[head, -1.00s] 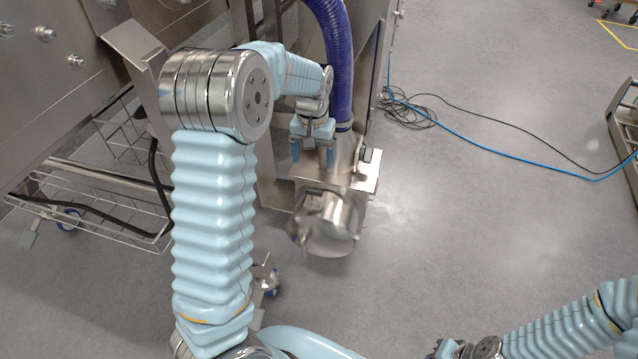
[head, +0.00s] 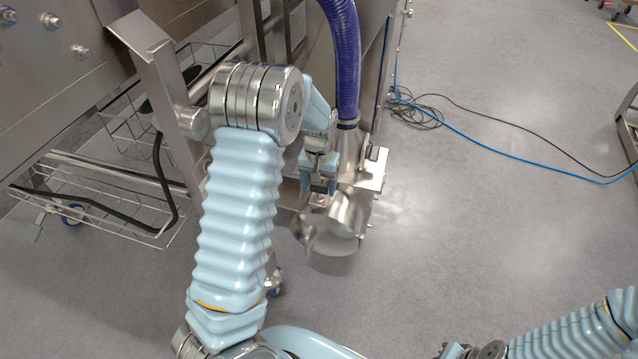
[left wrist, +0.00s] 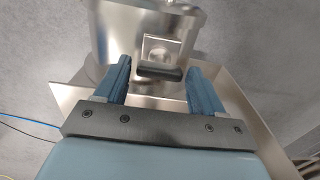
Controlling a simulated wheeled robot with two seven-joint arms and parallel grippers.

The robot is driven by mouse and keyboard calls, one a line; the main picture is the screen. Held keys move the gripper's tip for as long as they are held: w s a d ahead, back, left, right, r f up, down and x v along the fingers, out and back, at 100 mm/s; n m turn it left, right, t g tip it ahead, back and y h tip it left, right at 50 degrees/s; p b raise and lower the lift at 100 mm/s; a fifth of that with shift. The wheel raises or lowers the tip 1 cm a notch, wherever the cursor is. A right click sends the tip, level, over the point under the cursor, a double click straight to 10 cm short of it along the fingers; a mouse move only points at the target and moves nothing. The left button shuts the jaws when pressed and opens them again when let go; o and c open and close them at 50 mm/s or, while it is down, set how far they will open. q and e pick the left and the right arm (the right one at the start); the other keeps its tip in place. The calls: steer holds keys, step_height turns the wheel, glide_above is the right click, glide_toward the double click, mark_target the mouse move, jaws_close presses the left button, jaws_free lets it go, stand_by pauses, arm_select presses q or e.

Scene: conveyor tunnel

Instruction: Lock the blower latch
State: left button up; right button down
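The blower (head: 332,232) is a round, shiny metal housing below a purple-blue hose (head: 343,60). Its latch (left wrist: 160,57) shows in the left wrist view as a small metal plate with a dark bar across its near end. My left gripper (head: 318,190) is over the blower's near upper side in the head view and hides part of it. In the left wrist view my left gripper (left wrist: 163,72) is open, with one finger on each side of the dark bar. Gaps show between bar and fingers. My right gripper is not in view; part of my right arm shows at lower right.
A metal frame with wire baskets (head: 110,205) stands at the left, close to my left arm. A black cable and a blue cable (head: 500,139) lie on the floor at the right. The grey floor right of the blower is clear.

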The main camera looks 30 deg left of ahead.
arm_select(q)
steer(key=c, duration=0.8)
steer(key=shift+o, duration=0.2)
steer(key=shift+m, duration=0.3)
steer(key=m, duration=0.8)
steer(key=shift+m, duration=0.4)
steer(key=m, duration=0.4)
steer(key=shift+r+p, duration=0.1)
steer(key=shift+p, duration=0.2)
steer(key=shift+m+p, duration=0.45)
steer(key=shift+m, duration=1.75)
